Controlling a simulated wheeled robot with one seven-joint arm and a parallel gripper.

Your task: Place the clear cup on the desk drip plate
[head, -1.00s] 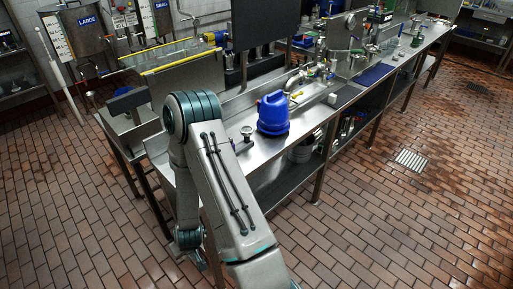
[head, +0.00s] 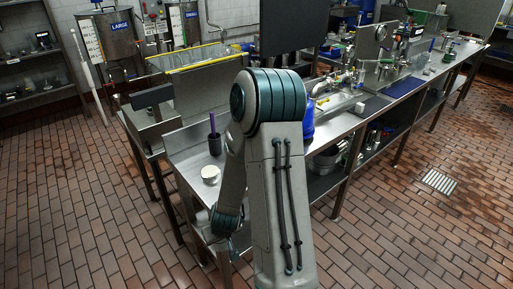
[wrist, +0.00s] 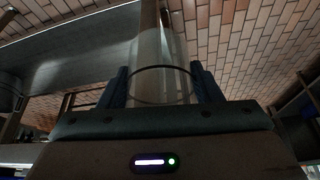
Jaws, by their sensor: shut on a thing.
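In the wrist view the clear cup (wrist: 160,60) is a see-through cylinder with a dark ring around it. It stands between the two blue fingers of my gripper (wrist: 162,86), which is shut on it. The brick floor shows through and behind the cup. In the head view my arm's lower end hangs low in front of the steel bench, and the cup cannot be made out there. I cannot pick out the desk drip plate in either view.
A steel bench (head: 188,143) runs from near left to far right. A blue jug (head: 308,122) is mostly behind my arm. The tiled floor (head: 90,220) at left is clear.

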